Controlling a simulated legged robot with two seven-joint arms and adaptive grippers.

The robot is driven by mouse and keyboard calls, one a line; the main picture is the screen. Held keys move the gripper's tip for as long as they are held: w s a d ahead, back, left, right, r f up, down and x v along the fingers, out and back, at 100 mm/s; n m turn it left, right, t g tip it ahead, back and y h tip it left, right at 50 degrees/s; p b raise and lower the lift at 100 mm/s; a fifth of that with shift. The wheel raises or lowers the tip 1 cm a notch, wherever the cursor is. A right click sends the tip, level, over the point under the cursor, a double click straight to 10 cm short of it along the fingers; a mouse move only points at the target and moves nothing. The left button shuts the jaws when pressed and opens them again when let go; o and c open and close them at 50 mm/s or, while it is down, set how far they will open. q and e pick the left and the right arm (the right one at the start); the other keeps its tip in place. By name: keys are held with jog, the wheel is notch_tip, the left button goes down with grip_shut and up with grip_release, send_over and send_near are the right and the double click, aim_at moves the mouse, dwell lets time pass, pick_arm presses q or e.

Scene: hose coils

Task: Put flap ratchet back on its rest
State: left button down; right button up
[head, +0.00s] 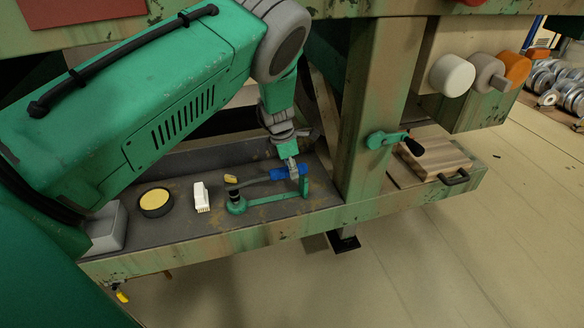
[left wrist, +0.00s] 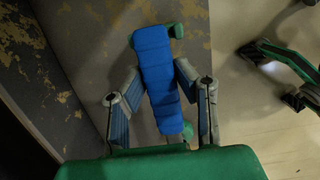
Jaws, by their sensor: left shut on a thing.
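The ratchet has a blue handle (head: 284,172) and a dark grey shaft running left from it in the head view. My left gripper (head: 293,168) is shut on the blue handle, which also shows between its fingers in the left wrist view (left wrist: 157,80). A green rest (head: 270,201) with a dark post at its left and a green upright at its right stands on the tray. The shaft's left end is by the dark post, and the handle is by the green upright. I cannot tell whether they touch. My right gripper is not in view.
The grey tray (head: 185,232) also holds a round dish (head: 155,202) with yellow contents, a white brush-like item (head: 202,197) and a grey block (head: 106,228). A worn green post (head: 372,100) stands right of the gripper. A black-handled crank (head: 390,140) sticks out beyond it.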

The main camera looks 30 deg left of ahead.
pick_arm(q)
jog(key=shift+f, duration=0.6)
jog(key=c, duration=1.2)
grip_release()
jog(key=shift+f, duration=0.1)
